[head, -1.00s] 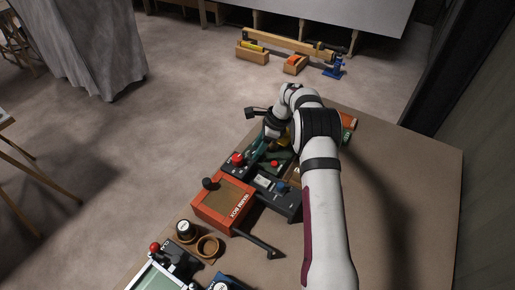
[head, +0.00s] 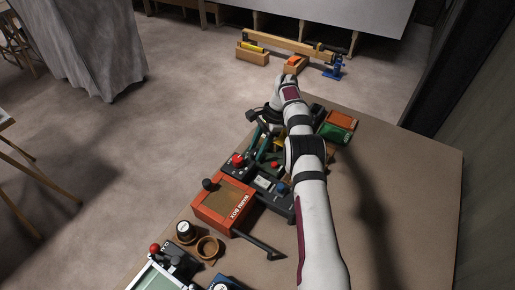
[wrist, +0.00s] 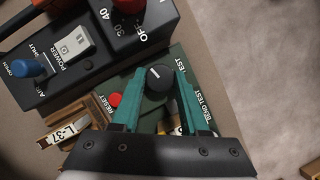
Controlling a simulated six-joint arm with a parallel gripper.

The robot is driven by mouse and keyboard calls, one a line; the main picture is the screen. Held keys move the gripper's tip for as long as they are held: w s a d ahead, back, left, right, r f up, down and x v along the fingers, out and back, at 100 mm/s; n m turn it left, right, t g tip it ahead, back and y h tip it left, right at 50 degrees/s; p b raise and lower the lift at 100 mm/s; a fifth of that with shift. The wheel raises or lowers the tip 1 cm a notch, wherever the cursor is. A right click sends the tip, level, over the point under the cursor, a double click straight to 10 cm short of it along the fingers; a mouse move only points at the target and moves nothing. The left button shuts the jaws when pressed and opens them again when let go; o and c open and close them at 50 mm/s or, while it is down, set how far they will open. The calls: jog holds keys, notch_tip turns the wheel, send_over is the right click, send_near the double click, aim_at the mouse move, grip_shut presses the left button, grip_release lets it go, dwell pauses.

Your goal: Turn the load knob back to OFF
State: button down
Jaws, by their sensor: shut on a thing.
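A round black knob (wrist: 159,77) with a small white mark sits on a dark green panel (wrist: 153,110) lettered BEND TEST in the wrist view. My gripper (wrist: 159,78) has its two teal fingers on either side of the knob and is shut on it. The fingers hide part of the panel and its lettering. In the head view my gripper (head: 259,137) is low over the bench beyond the red-knobbed box, and the black knob cannot be made out there. I cannot read a LOAD label or the knob's setting.
A dark box with a red knob (wrist: 129,5), marked OFF, 30 and 40, a POWER switch (wrist: 74,41) and a blue knob (wrist: 27,68) adjoins the panel. A red RESET button (wrist: 115,99) is near the left finger. An orange box (head: 223,203) stands nearer; the bench's right side is clear.

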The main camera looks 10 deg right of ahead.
aim_at(252, 153)
dwell(0.3)
jog(key=c, duration=0.7)
grip_release()
notch_tip(252, 153, up, 4)
jog(key=shift+f, duration=0.25)
jog(key=s+d+r, duration=0.2)
jog(key=d, duration=0.1)
jog(key=s+d+r, duration=0.2)
jog(key=d+r, duration=0.1)
jog(key=s+d+r, duration=0.2)
jog(key=d, duration=0.1)
jog(key=shift+s+d+r, duration=0.2)
jog(key=shift+s+d, duration=0.1)
jog(key=shift+s, duration=0.1)
